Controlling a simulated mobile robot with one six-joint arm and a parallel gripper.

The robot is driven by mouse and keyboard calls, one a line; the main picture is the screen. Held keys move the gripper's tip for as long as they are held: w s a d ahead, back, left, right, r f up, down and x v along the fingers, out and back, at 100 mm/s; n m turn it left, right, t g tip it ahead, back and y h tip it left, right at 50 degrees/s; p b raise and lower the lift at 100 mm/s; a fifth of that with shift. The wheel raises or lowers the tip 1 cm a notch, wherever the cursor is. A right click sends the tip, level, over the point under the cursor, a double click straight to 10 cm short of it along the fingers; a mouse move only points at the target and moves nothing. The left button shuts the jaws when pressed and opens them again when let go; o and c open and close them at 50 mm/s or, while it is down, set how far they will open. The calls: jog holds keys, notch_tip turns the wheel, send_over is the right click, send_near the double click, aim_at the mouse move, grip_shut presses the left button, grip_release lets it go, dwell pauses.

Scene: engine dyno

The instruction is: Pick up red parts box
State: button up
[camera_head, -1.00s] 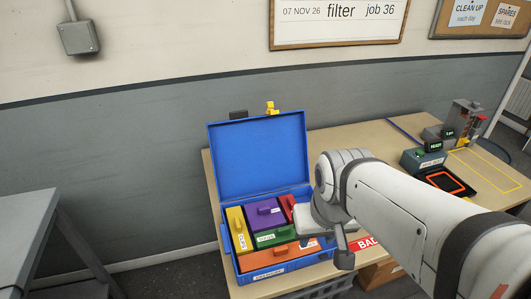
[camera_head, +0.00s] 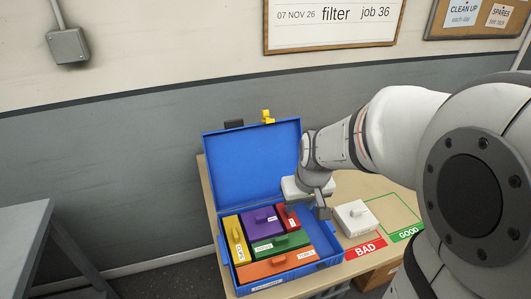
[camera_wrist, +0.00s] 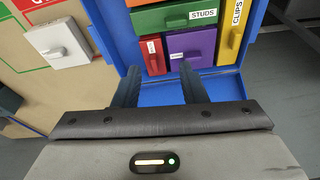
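The red parts box (camera_head: 284,211) is small, with a handle and a white label. It sits in the back right part of an open blue case (camera_head: 222,248), beside the purple box (camera_head: 257,221) and behind the green box. It also shows in the wrist view (camera_wrist: 153,60), just beyond my fingers. My gripper (camera_head: 321,207) is above the right edge of the case in the head view. In the wrist view my gripper (camera_wrist: 158,78) has its two fingers apart with nothing between them. The lower finger parts are partly hidden by the gripper body.
The case's raised lid (camera_head: 252,165) stands behind the boxes. A yellow box (camera_head: 233,235), a green box (camera_head: 272,247) and an orange box (camera_head: 270,266) fill the case. A white box (camera_head: 356,218) stands on the bench by the red BAD label (camera_head: 366,249). The GOOD outline (camera_head: 395,211) is empty.

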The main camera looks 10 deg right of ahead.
jog(key=n+p, duration=0.1)
jog(key=p, duration=0.1)
send_over(290, 222)
notch_tip(290, 222, down, 7)
jog(key=shift+w+d+p+x, duration=0.1)
jog(key=shift+w+p+x, duration=0.1)
jog(key=shift+x, duration=1.95)
jog(key=shift+w+d+p+x, duration=0.1)
jog(key=shift+w+p+x, duration=0.1)
jog(key=shift+x, duration=1.95)
jog(key=shift+r, duration=0.1)
jog(key=shift+s, duration=0.1)
jog(key=shift+c, duration=0.6)
grip_shut()
